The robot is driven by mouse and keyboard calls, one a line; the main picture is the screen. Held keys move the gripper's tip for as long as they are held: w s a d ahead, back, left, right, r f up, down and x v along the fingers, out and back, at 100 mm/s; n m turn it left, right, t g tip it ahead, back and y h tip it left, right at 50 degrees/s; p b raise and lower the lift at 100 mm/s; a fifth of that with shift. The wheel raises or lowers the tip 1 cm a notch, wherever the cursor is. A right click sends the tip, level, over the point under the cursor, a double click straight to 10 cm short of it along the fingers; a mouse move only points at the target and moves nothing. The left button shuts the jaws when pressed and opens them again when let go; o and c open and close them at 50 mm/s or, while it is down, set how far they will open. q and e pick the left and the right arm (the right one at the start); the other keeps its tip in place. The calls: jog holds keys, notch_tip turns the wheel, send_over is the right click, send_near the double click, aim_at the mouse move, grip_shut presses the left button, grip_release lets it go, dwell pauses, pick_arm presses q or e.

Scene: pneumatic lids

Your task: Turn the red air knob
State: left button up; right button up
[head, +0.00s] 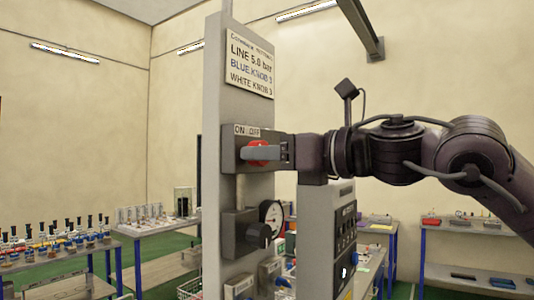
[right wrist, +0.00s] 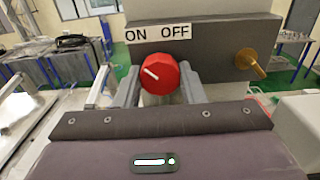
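The red air knob (right wrist: 158,74) sits on a grey box under an ON/OFF label (right wrist: 158,33). Its white pointer mark slants to the upper left, on the ON side. My right gripper (right wrist: 158,83) has its two fingers apart, one on each side of the knob, with what looks like a narrow gap; I cannot tell if either touches. In the head view the red knob (head: 259,150) is partly hidden behind a grey finger of the right gripper (head: 268,152). My left gripper is not in view.
A brass fitting (right wrist: 251,64) sticks out right of the red knob.

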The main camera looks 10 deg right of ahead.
jog(key=c, duration=0.3)
jog(key=shift+m, duration=9)
jog(key=o, duration=1)
